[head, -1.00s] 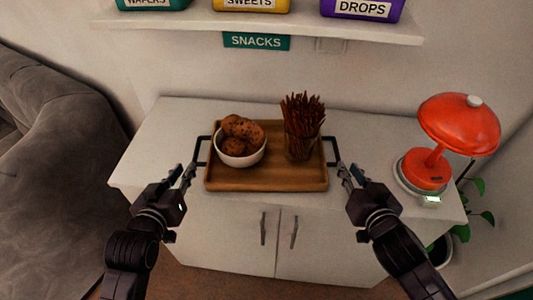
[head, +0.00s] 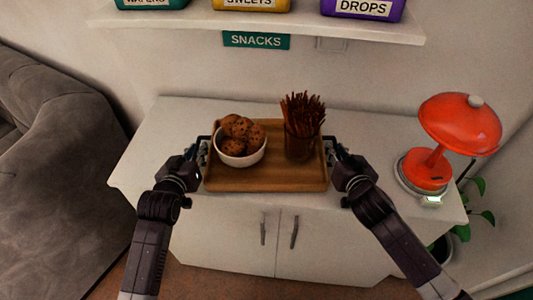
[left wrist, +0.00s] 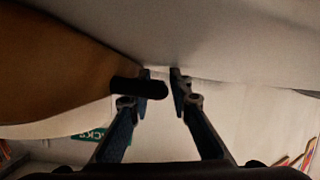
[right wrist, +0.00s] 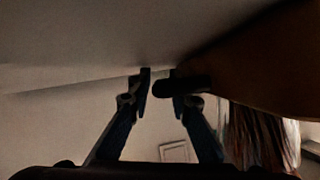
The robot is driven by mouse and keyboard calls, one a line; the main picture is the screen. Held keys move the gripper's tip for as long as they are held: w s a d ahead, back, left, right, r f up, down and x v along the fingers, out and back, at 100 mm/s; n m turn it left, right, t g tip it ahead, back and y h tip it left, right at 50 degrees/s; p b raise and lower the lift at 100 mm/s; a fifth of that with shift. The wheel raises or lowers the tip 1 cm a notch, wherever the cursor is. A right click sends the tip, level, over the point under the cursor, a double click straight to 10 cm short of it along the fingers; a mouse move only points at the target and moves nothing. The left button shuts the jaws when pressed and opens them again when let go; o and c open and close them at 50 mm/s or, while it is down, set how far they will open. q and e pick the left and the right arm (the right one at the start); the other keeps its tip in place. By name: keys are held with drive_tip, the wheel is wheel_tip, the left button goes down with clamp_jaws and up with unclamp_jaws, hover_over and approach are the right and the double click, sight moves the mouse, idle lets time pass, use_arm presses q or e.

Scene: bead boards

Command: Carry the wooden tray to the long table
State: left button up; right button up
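The wooden tray (head: 270,178) lies flat on a white cabinet, with a dark handle at each short end. It holds a white bowl (head: 239,159) of cookies and a glass (head: 301,148) of thin brown sticks. My left gripper (head: 204,150) is at the left handle; in the left wrist view the dark handle (left wrist: 140,89) reaches between its parted fingers (left wrist: 162,80). My right gripper (head: 332,150) is at the right handle; in the right wrist view that handle (right wrist: 186,86) reaches between its parted fingers (right wrist: 160,82). The long table is not in view.
The white cabinet top (head: 365,135) is bare around the tray. A shelf (head: 270,27) with canisters hangs above a SNACKS sign (head: 256,40). A grey sofa (head: 65,170) is at left.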

use_arm(q)
clamp_jaws()
use_arm(e)
clamp_jaws()
